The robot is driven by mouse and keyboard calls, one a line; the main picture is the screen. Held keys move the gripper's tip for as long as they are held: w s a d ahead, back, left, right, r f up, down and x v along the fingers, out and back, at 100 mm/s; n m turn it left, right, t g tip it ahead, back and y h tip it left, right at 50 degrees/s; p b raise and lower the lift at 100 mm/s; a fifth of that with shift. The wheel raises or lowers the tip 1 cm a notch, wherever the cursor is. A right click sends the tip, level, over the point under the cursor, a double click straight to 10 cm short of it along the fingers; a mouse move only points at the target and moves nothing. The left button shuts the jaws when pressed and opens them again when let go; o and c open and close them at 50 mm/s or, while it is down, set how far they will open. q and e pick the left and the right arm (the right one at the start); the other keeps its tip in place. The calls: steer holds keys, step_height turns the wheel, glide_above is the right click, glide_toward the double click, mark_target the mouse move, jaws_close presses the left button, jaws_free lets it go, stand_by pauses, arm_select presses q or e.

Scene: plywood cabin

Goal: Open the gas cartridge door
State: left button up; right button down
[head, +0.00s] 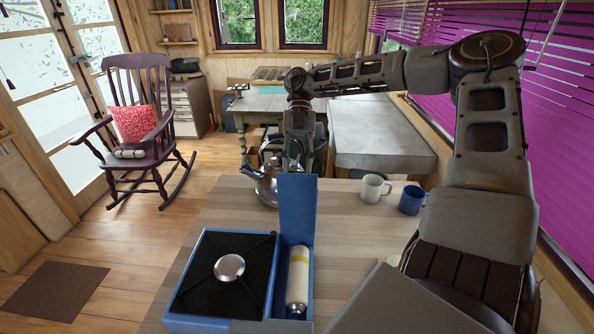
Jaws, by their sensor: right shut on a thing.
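The blue camping stove (178,312) sits on the near table, with a black top and a round silver burner (229,267). A cream gas cartridge (298,280) with a yellow band lies in that compartment. My right gripper (293,164) points down at the top edge of the door and is shut on it; the fingertips are partly hidden by the door. My left gripper is out of view.
A metal kettle (262,189) stands close behind the stove, left of my right gripper. A white mug (374,188) and a blue mug (411,200) stand to the right. The table (222,212) is clear left of the kettle.

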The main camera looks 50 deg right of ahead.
steer(key=shift+w+d+f, duration=0.1)
steer(key=shift+d+f, duration=0.15)
steer(key=shift+f, duration=0.1)
steer(key=c, duration=1.3)
jaws_free()
steer(key=o, duration=0.3)
steer(key=shift+w+d, duration=0.15)
steer(key=shift+o, duration=0.2)
steer(key=shift+r, duration=0.15)
steer(key=shift+r, duration=0.1)
steer(key=v, duration=1.1)
steer(key=shift+w+d+r, duration=0.2)
